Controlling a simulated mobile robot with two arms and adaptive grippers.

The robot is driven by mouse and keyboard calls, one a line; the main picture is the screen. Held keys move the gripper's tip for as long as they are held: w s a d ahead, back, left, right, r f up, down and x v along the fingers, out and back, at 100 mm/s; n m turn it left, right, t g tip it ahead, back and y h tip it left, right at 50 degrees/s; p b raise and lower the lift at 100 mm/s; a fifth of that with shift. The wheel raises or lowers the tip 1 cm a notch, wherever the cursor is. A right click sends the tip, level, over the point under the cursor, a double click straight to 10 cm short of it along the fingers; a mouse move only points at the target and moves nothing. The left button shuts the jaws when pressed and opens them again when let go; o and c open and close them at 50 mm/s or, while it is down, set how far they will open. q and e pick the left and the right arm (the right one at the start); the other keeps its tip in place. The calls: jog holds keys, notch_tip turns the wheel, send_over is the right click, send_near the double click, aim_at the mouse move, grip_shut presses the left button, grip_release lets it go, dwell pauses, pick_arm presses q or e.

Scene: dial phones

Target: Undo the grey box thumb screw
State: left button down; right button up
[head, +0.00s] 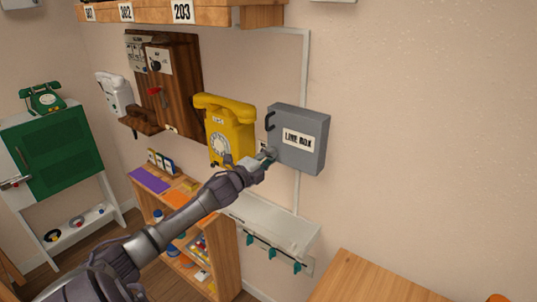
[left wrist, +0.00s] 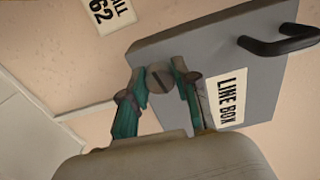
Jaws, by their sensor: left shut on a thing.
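The grey box (head: 308,157) hangs on the wall with a "LINE BOX" label and a dark handle on its front. It also shows in the left wrist view (left wrist: 185,48), tilted in the picture. The round slotted thumb screw (left wrist: 160,78) sits at the box's edge in the left wrist view. My left gripper (left wrist: 161,86) has its two teal fingers closed on either side of the screw. In the head view my left gripper (head: 268,155) is at the box's lower left side, and the screw is too small to make out there. My right gripper is not in view.
A yellow dial phone (head: 228,128) hangs close to the left of the box. A white shelf (head: 275,226) with teal hooks is below it. A wooden shelf (head: 215,12) is above. A wooden table top (head: 375,280) stands at the lower right. The wall right of the box is clear.

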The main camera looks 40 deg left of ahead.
pick_arm(q)
jog(key=shift+f+n+p, duration=0.15)
jog(key=shift+n+p, duration=2.4)
jog(key=shift+n, duration=5.05)
jog(key=c, duration=0.9)
grip_release()
jog(key=shift+o, duration=0.2)
jog(key=s+d, duration=0.1)
jog(key=s, duration=1.1)
jog(key=shift+d, duration=0.2)
